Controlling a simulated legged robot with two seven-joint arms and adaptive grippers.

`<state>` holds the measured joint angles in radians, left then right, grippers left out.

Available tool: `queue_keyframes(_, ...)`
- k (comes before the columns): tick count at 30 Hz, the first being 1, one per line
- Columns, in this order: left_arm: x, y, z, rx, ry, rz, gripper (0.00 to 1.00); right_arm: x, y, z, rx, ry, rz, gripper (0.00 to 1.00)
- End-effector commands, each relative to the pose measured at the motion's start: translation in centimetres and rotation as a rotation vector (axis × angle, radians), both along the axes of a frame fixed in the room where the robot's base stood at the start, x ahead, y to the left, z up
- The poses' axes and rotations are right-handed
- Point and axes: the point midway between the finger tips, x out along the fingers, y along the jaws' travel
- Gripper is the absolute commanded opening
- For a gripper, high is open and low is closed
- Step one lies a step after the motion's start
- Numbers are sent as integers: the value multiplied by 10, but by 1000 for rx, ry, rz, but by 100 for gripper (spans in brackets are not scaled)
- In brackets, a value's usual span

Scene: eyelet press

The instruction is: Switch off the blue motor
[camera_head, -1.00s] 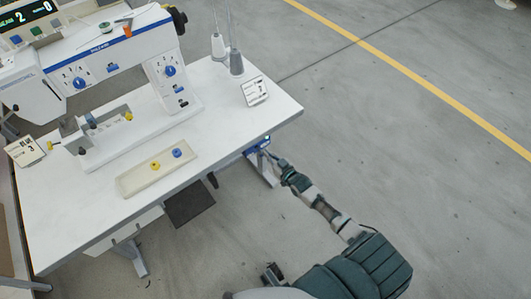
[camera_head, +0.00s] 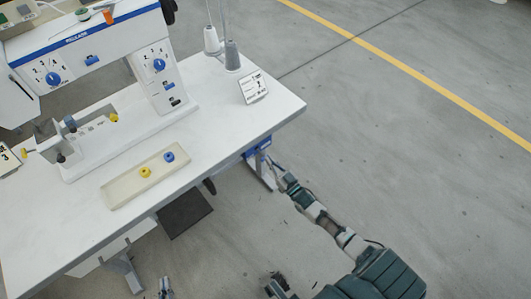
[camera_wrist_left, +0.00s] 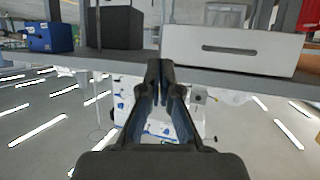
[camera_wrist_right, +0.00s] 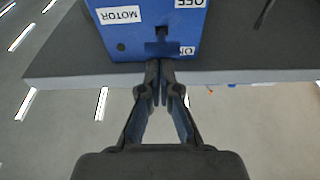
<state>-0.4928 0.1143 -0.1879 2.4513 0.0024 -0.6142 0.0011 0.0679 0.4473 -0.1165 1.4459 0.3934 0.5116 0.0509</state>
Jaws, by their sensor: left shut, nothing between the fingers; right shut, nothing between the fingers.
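The blue motor box (camera_wrist_right: 130,40) fills the top of the right wrist view, with upside-down labels MOTOR, OFF and ON, the last partly covered. In the head view a blue part (camera_head: 260,146) shows under the table's right edge. My right gripper (camera_wrist_right: 159,66) is shut and empty, its tips at the box's ON-side edge; contact cannot be told. My left gripper (camera_wrist_left: 161,66) is shut and empty, low beside the table in the head view.
The white table (camera_head: 235,115) carries a sewing-type press (camera_head: 110,60), a tray (camera_head: 120,190) with yellow and blue knobs, and a card (camera_head: 253,88). Floor at right is clear.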

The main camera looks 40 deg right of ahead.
Motion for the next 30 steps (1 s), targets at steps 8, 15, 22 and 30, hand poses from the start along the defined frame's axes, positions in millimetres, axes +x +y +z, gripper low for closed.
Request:
queue_keyframes(8,13,-8,23,-47,-171,-5,0,0,0,-8,1,-5,0,0)
queue_keyframes(15,16,-10,31,-61,-222,-6,0,0,-1,-12,2,-1,0,0)
queue_keyframes(22,18,-11,33,-64,-234,-6,0,0,-1,-15,2,5,0,0)
queue_keyframes(30,18,-11,32,-65,-233,-6,0,0,-1,-18,2,11,-1,0)
